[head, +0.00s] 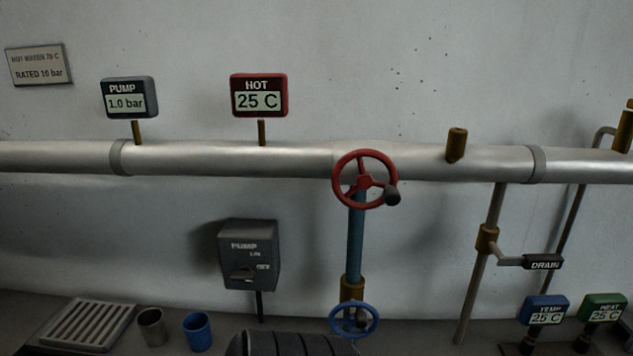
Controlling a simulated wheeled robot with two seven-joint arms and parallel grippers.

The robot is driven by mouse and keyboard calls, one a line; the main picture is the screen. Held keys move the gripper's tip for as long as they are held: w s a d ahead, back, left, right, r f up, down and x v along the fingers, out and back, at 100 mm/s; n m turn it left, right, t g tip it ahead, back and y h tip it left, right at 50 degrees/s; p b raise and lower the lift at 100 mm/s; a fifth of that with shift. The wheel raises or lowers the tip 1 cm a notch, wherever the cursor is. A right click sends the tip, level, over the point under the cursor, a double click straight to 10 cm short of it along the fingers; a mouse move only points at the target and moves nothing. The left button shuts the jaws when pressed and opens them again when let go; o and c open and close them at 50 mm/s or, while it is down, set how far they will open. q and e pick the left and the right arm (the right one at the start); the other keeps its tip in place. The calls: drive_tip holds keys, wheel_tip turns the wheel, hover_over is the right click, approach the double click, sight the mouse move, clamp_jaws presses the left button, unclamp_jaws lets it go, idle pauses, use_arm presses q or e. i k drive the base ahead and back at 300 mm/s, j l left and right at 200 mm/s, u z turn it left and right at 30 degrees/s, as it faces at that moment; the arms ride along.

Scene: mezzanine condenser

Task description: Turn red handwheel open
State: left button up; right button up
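The red handwheel (338,182) is in the middle of the head view, in front of the big silver pipe. The red display marked HOT (259,96) reads 25 C. Neither of my grippers shows in the head view, and nothing touches the red handwheel.
A silver horizontal pipe (220,158) crosses the wall. A grey PUMP switch box (248,255) hangs below it. A DRAIN lever (543,262) is at right. A grey cup (151,328), blue cup (198,332) and floor grate (88,324) are at lower left. A dark ribbed object (290,344) is at bottom centre.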

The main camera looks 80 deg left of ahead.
sight(390, 196)
drive_tip(key=l+u, duration=0.1)
drive_tip(key=u, duration=2.1)
